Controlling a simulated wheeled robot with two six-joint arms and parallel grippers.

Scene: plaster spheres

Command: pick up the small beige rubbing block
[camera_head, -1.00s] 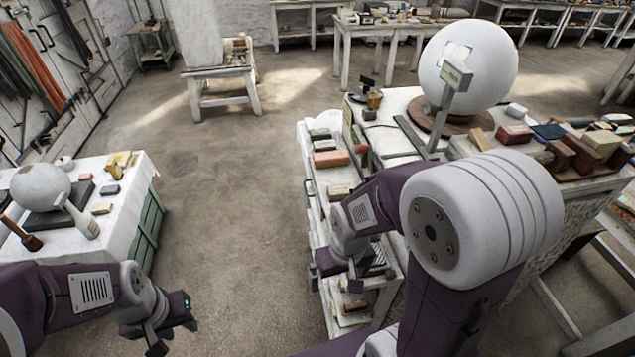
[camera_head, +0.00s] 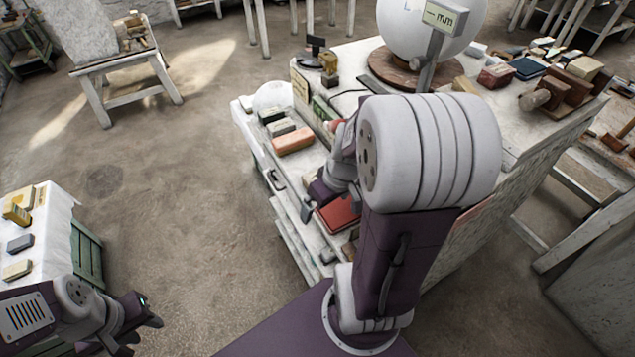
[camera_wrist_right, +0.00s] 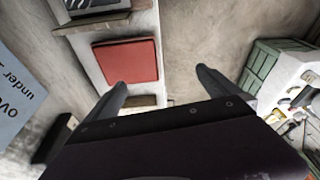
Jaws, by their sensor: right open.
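Several pale blocks show, and I cannot tell which is the small beige rubbing block. In the head view one beige block (camera_head: 17,270) lies on the white-topped table at the left, and another (camera_head: 465,86) is on the large right-hand table. My right gripper (camera_head: 312,205) hangs beside the shelved stand, partly hidden by my own arm. In the right wrist view the right gripper (camera_wrist_right: 160,80) is open, with nothing between its fingers. A red flat block (camera_wrist_right: 126,62) lies on a shelf beyond its left finger. My left gripper (camera_head: 140,335) is at the lower left, fingers apart and empty.
A large white sphere (camera_head: 430,25) stands on the right-hand table. Open floor (camera_head: 170,200) lies between the stand and the left table.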

